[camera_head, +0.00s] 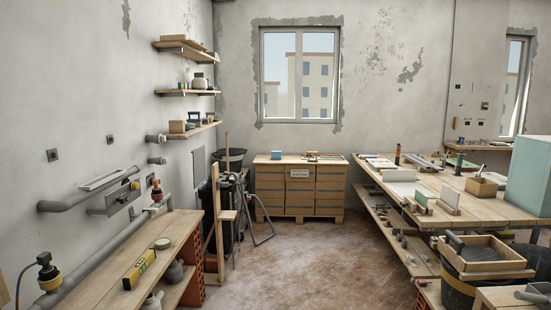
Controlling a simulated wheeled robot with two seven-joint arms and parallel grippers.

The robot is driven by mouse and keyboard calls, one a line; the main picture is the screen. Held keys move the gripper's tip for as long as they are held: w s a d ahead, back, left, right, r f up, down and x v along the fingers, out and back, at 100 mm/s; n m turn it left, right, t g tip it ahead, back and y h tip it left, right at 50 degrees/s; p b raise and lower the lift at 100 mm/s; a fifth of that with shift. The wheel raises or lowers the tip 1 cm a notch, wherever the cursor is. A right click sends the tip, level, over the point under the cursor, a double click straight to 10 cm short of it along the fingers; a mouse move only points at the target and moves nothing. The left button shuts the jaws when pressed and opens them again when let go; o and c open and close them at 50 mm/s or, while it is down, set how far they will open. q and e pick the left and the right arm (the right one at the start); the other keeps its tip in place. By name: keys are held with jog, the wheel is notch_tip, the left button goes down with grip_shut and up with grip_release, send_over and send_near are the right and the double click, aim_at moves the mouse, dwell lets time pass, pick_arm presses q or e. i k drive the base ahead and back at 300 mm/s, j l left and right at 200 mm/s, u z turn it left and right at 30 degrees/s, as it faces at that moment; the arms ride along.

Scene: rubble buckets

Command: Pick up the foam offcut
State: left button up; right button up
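A large pale teal block (528,178) stands on the right workbench (478,205) at the right edge of the view, partly cut off. It looks like foam, but I cannot tell for sure that it is the foam offcut. A smaller pale block (399,175) lies farther back on the same bench. Neither of my grippers is in view, and nothing is seen touching either block.
A yellow spirit level (139,269) lies on the left bench (160,240). A wooden sieve (482,262) rests on a dark bucket (460,288) at lower right. A cabinet (300,189) stands under the window. The floor (310,262) between the benches is clear.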

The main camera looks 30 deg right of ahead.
aim_at(274, 155)
jog(key=i+l+z, duration=0.65)
jog(key=i, duration=0.25)
jog(key=i+l+z, duration=0.35)
jog(key=i, duration=0.15)
jog(key=i+z, duration=0.35)
jog(key=i, duration=2.7)
jog(key=i+u, duration=0.1)
jog(key=i, duration=0.95)
jog(key=i+l+u, duration=0.15)
jog(key=i, duration=0.95)
jog(key=i+l+u, duration=0.15)
jog(key=i+u, duration=0.3)
jog(key=i+l+u, duration=0.3)
jog(key=u, duration=0.15)
jog(key=i+l+u, duration=0.6)
jog(key=l+u, duration=0.3)
jog(key=i+l+u, duration=0.2)
jog(key=l, duration=0.15)
jog(key=l+u, duration=0.15)
jog(key=l, duration=0.2)
jog(key=l+u, duration=0.2)
jog(key=l, duration=0.2)
jog(key=i, duration=0.05)
